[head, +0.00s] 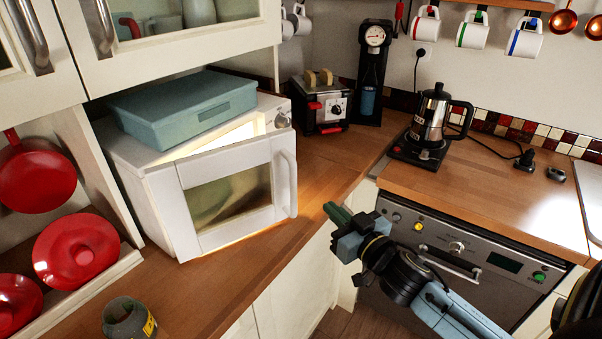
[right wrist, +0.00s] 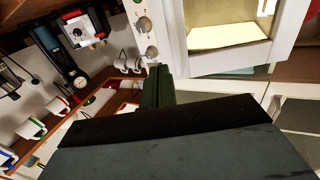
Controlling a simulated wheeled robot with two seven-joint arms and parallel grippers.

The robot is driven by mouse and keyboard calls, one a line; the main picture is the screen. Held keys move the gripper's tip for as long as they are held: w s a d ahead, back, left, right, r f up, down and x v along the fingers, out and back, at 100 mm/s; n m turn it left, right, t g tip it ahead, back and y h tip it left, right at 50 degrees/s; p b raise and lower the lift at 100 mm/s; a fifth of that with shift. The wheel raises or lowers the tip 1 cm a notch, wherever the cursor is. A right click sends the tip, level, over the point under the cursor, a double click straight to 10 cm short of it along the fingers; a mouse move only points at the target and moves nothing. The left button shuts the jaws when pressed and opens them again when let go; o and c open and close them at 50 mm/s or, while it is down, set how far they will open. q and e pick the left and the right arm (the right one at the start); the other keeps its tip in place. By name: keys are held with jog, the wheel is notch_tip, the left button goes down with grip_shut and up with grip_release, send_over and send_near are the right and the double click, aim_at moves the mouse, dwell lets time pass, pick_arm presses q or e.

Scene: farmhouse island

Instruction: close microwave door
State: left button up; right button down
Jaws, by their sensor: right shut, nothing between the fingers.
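The white microwave (head: 145,210) stands on the wooden counter at the left. Its door (head: 181,222) is partly open, with the handle (head: 287,183) on its right edge. Warm light shows from the interior above the door and on the counter beside it. My right gripper (head: 338,215) is shut and empty, to the right of the handle and apart from it, near the counter's front edge. In the right wrist view, the shut fingers (right wrist: 157,88) point towards the microwave's knobs (right wrist: 147,38), with the lit microwave at the upper right.
A blue box (head: 180,108) sits on top of the microwave. A moka pot (head: 430,115) stands on the right counter.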

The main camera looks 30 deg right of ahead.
pick_arm(q)
jog(key=shift+r+p, duration=0.5)
jog(key=shift+r, duration=0.05)
pick_arm(e)
jog(key=w, duration=1.3)
jog(key=shift+w+f, duration=0.1)
jog(key=shift+w, duration=0.05)
